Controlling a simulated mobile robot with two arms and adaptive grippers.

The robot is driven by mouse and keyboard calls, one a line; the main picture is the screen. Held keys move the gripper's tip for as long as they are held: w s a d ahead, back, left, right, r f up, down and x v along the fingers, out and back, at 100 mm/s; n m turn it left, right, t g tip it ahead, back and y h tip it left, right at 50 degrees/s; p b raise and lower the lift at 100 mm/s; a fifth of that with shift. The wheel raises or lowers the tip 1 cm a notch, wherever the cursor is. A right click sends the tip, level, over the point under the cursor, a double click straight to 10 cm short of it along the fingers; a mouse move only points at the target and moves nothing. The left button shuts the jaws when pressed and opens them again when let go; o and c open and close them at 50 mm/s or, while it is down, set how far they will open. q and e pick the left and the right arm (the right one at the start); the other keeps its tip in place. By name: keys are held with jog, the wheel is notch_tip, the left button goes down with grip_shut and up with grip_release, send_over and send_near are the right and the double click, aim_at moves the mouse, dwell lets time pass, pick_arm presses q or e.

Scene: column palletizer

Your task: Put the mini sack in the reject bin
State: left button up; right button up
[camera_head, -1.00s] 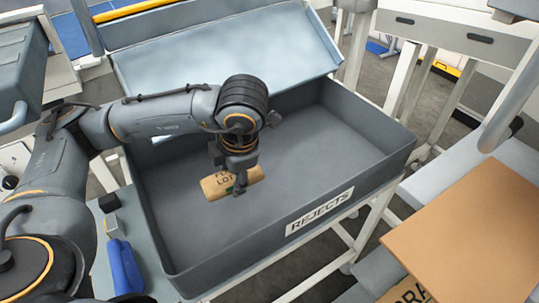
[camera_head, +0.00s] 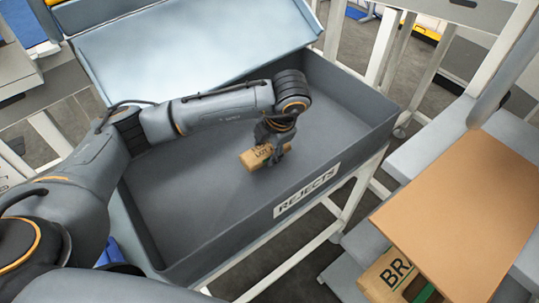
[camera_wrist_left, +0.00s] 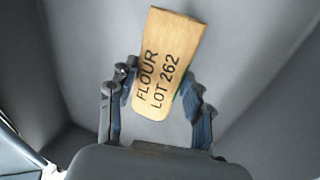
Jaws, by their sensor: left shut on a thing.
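The mini sack (camera_head: 254,157) is a small tan sack with dark print. In the left wrist view the sack (camera_wrist_left: 166,62) reads "FLOUR LOT 262" and sits between the two fingers. My left gripper (camera_head: 272,153) is shut on it and points down inside the reject bin. The reject bin (camera_head: 190,249) is a large grey open bin with a "REJECTS" label (camera_head: 307,190) on its front wall. The sack is over the bin's floor, towards the right part; I cannot tell whether it touches the floor. My right gripper is not in view.
A pale sloping panel (camera_head: 190,45) rises behind the bin. A brown board (camera_head: 460,225) lies at the right, above a printed tan sack (camera_head: 385,275). A blue object (camera_head: 108,253) is partly hidden behind my left arm. The bin floor around the held sack is clear.

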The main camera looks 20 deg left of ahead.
pick_arm(q)
jog(key=shift+w+d+f, duration=0.25)
jog(key=shift+w+f, duration=0.1)
jog(key=shift+f, duration=0.1)
jog(key=shift+f+p, duration=0.35)
jog(key=shift+f, duration=1.2)
jog(key=o, duration=1.3)
jog(key=shift+f, duration=0.1)
jog(key=v, duration=1.2)
